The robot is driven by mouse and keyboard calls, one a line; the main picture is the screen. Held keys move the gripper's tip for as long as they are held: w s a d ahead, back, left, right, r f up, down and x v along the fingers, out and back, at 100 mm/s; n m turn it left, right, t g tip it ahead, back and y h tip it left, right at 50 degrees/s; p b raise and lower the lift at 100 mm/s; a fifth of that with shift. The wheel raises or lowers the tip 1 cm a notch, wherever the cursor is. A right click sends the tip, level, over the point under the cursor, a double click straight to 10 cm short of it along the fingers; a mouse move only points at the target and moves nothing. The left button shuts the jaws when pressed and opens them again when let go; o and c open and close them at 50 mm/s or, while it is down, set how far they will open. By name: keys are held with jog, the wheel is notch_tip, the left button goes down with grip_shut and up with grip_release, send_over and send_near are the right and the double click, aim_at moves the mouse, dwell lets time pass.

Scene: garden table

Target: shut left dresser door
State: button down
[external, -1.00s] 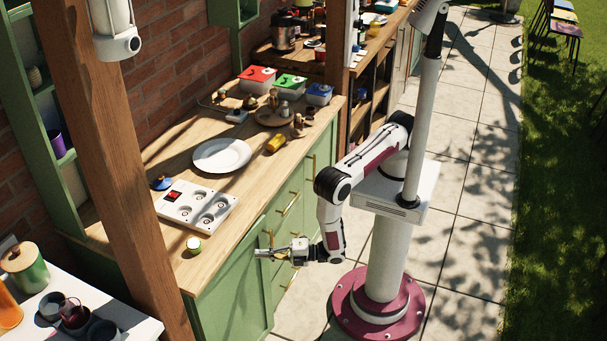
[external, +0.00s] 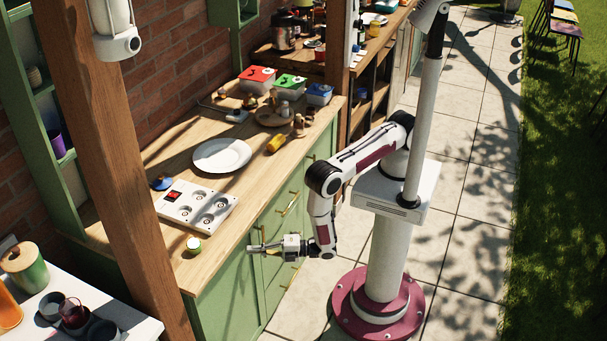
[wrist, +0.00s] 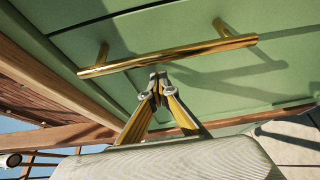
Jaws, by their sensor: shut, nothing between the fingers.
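The green dresser's left door (external: 226,297) stands at the near end of the cabinet, below the wooden top. It looks nearly in line with the dresser front; I cannot tell whether a small gap is left. My gripper (external: 251,248) is shut and empty, level, with its tips at the door's upper right edge. In the wrist view, my shut fingertips (wrist: 158,80) point at the green front, just below a brass bar handle (wrist: 170,55). Whether the tips touch the front is unclear.
A wooden post (external: 130,170) stands at the left. The paving (external: 465,250) right of my base is clear.

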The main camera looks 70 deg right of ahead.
jog(key=shift+w+r+h, duration=0.2)
jog(key=shift+w+h, duration=0.1)
jog(key=shift+w, duration=0.15)
jog(key=shift+s, duration=0.8)
jog(key=d+v, duration=0.1)
jog(key=v, duration=1.1)
jog(key=shift+w+d+f, duration=0.2)
jog(key=shift+d+f, duration=0.15)
jog(key=shift+d, duration=0.15)
